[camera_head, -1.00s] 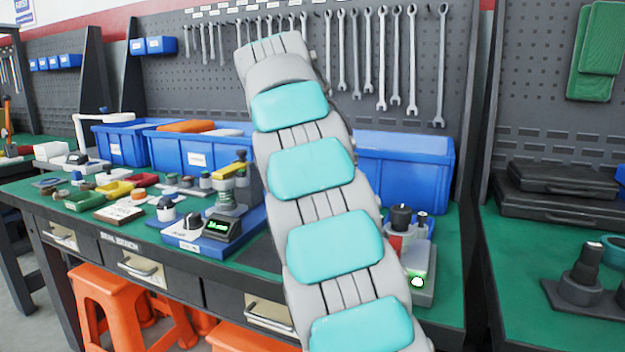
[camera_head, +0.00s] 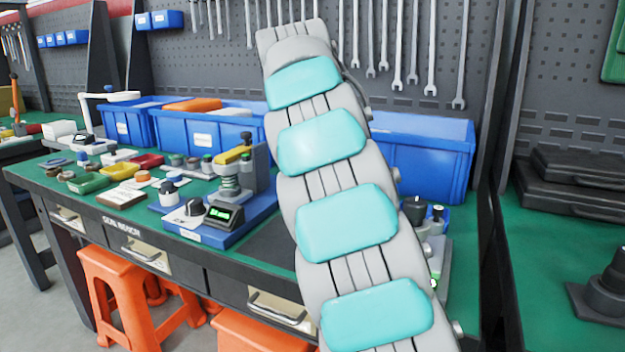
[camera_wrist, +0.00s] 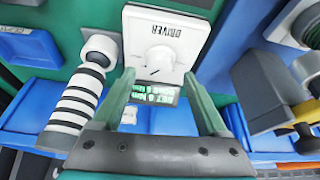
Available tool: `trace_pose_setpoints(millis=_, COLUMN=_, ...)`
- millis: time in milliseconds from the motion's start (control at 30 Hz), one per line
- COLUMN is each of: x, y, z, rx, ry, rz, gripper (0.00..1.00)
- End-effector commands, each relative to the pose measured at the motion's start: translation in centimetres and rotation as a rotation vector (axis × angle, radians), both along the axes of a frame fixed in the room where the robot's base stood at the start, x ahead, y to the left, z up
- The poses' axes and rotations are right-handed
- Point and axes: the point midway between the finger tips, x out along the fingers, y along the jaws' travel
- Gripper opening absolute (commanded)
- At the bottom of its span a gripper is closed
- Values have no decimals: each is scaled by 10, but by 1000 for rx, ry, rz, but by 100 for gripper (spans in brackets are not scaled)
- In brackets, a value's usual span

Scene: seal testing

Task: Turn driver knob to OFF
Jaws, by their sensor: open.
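The driver (camera_wrist: 160,48) is a white box in the wrist view, with an upside-down DRIVER label. Its round white knob (camera_wrist: 159,59) has a small dark mark; I cannot read its setting. A green-lit display (camera_wrist: 155,92) sits on the near side of the box. My gripper (camera_wrist: 159,76) is open, with one green finger to the left and one to the right of the display. The fingertips are near the knob; I cannot tell whether they touch the box. In the head view my gripper is hidden behind my arm, and I cannot pick out the driver there.
A black-and-white striped cylinder (camera_wrist: 76,100) stands left of the driver. A yellow-topped press (camera_head: 233,155) on a blue base stands on the green bench, beside small trays. Blue bins (camera_head: 207,140) line the back. Wrenches (camera_head: 432,50) hang behind. Orange stools (camera_head: 115,285) stand in front.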

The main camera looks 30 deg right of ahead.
Motion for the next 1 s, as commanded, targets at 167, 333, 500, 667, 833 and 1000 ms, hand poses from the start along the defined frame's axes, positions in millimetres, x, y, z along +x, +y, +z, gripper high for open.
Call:
trace_pose_setpoints(millis=167, x=5, y=-5, z=-17, rx=1, ry=2, rz=1, gripper=76)
trace_pose_setpoints(millis=333, x=7, y=-8, z=-26, rx=2, ry=3, rz=0, gripper=76)
trace_pose_setpoints(millis=500, x=7, y=-8, z=-27, rx=1, ry=1, rz=0, gripper=76)
trace_pose_setpoints(millis=667, x=7, y=-8, z=-27, rx=1, ry=1, rz=0, gripper=74)
trace_pose_setpoints(millis=833, x=7, y=-8, z=-27, rx=1, ry=1, rz=0, gripper=55)
trace_pose_setpoints(millis=1000, x=8, y=-8, z=-27, rx=1, ry=1, rz=0, gripper=36)
